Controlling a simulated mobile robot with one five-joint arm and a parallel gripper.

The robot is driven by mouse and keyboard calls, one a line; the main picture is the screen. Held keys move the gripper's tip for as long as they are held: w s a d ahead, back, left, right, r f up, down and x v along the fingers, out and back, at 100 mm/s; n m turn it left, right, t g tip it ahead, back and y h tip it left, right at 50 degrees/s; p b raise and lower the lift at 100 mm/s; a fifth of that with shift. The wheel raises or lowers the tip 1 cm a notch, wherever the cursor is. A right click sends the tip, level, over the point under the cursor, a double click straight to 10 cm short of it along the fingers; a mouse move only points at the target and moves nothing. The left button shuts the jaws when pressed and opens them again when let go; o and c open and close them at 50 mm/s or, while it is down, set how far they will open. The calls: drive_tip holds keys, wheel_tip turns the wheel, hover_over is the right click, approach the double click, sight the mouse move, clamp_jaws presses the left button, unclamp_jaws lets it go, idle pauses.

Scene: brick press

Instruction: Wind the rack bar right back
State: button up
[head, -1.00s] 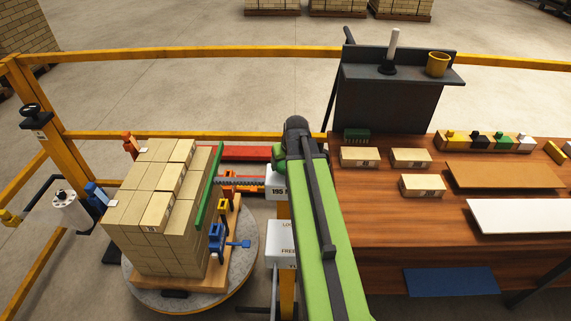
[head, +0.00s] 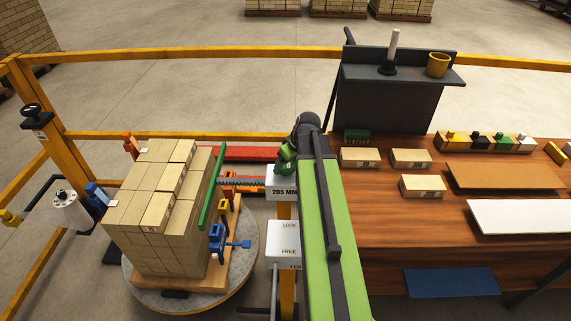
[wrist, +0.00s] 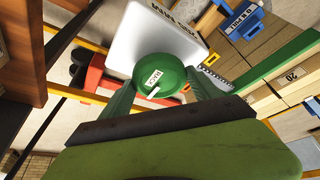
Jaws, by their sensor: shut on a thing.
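My gripper (wrist: 162,92) is shut on a round green knob (wrist: 158,72) with a white label that seems to read RACK. The knob sits above a white box (wrist: 140,38); in the head view this box (head: 281,191) reads 205 MM. In that view my gripper (head: 285,163) is partly hidden by my arm. The grey toothed rack bar (head: 243,182) runs left from the box to an upright green push plate (head: 211,188). The plate stands close beside the right face of the brick stack (head: 160,205); I cannot tell whether they touch.
The stack stands on a wooden pallet on a round grey turntable (head: 245,265). A blue clamp-like part (head: 220,238) stands right of the stack. A white LOCK/FREE box (head: 284,243) is below the knob. A wooden bench (head: 370,220) fills the right; yellow rails surround the area.

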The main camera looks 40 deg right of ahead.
drive_tip(key=shift+n+y, duration=0.4)
drive_tip(key=shift+n, duration=0.6)
drive_tip(key=o, duration=1.4)
drive_tip(key=shift+c, duration=0.2)
drive_tip(key=shift+r, duration=0.1)
drive_tip(key=p+v, duration=1.6)
drive_tip(key=v, duration=0.1)
